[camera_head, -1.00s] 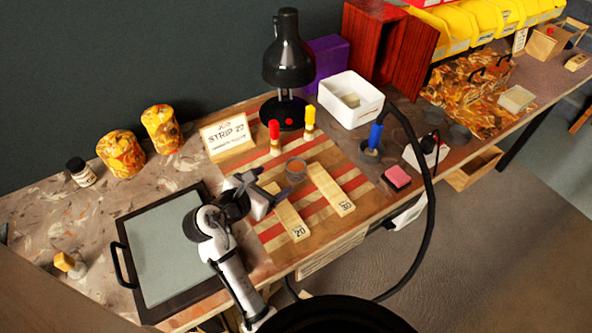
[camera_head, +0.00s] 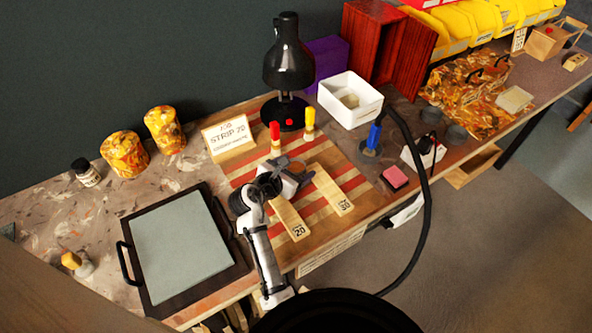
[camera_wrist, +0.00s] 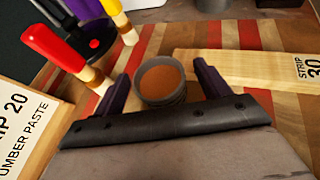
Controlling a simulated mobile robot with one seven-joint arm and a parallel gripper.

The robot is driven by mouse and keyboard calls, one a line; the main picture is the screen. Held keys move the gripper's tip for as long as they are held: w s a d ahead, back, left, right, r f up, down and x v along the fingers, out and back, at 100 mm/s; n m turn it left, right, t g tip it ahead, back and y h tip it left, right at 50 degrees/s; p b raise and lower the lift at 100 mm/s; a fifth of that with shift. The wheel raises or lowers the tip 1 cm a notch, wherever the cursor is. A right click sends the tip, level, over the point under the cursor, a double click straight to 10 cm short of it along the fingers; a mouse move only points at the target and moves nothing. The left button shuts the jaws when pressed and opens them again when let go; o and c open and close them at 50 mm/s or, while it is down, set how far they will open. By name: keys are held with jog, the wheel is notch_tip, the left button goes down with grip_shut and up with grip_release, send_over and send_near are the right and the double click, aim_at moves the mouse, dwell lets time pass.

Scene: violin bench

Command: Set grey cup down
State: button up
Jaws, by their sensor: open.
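The grey cup (camera_wrist: 161,85) stands upright on the striped board in the wrist view, with a brown-orange fill inside. In the head view the cup (camera_head: 297,168) is partly hidden by my gripper. My gripper (camera_wrist: 163,90) is open, with one dark finger on each side of the cup; small gaps seem to show beside it, and I cannot tell whether either finger touches. In the head view my gripper (camera_head: 297,177) reaches in low over the board from the left.
Wooden strips marked 20 (camera_head: 289,218) and 30 (camera_head: 331,190) lie close by on the striped board (camera_head: 262,232). Red-topped (camera_head: 275,135) and yellow-topped (camera_head: 310,122) tools stand behind the cup. A sign (camera_head: 229,136) stands back left, a black lamp (camera_head: 288,60) behind.

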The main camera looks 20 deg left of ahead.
aim_at(295, 170)
jog(key=c, duration=1.2)
jog(key=shift+r, duration=0.1)
notch_tip(295, 170, up, 20)
jog(key=shift+f+b, duration=0.1)
jog(key=shift+b, duration=0.65)
